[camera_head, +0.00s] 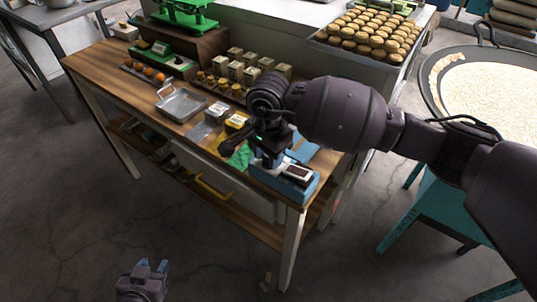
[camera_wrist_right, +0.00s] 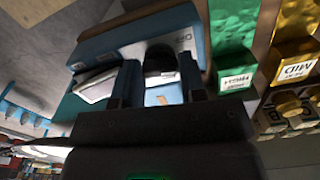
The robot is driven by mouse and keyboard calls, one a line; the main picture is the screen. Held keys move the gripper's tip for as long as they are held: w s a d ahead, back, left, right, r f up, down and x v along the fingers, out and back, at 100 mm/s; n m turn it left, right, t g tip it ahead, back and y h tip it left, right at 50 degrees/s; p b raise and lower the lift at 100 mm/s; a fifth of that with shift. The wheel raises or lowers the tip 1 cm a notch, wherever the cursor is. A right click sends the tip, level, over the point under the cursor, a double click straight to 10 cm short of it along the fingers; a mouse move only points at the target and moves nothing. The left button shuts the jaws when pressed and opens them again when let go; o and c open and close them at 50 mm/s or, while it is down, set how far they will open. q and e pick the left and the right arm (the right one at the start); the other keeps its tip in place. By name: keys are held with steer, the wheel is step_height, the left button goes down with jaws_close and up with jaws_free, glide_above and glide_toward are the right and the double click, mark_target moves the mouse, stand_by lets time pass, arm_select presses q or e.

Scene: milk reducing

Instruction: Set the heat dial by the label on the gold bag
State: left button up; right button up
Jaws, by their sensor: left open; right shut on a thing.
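The gold bag (camera_wrist_right: 297,25) stands at the right of the right wrist view. Its white label (camera_wrist_right: 294,71) reads MID, with smaller print above. In the head view the gold bag (camera_head: 236,121) is on the table. The blue heat unit (camera_head: 300,186) sits at the table's near right corner; its blue body (camera_wrist_right: 196,42) fills the middle of the wrist view. My right gripper (camera_wrist_right: 157,84) is shut on the black dial (camera_wrist_right: 160,61) at the unit; the dial's setting is unreadable. My left gripper (camera_head: 151,267) is open and empty, low over the floor.
A green bag (camera_wrist_right: 232,28) with a white label stands between unit and gold bag. A wide pan of milk (camera_head: 495,92) stands at right. Floor at lower left is clear.

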steer(key=m+b, duration=0.1)
steer(key=m, duration=0.2)
steer(key=shift+m, duration=0.3)
steer(key=m, duration=0.4)
steer(key=shift+m, duration=0.3)
steer(key=m, duration=0.3)
steer(key=shift+m, duration=2.5)
steer(key=o, duration=0.6)
steer(key=shift+o, duration=0.2)
step_height(320, 180, up, 11)
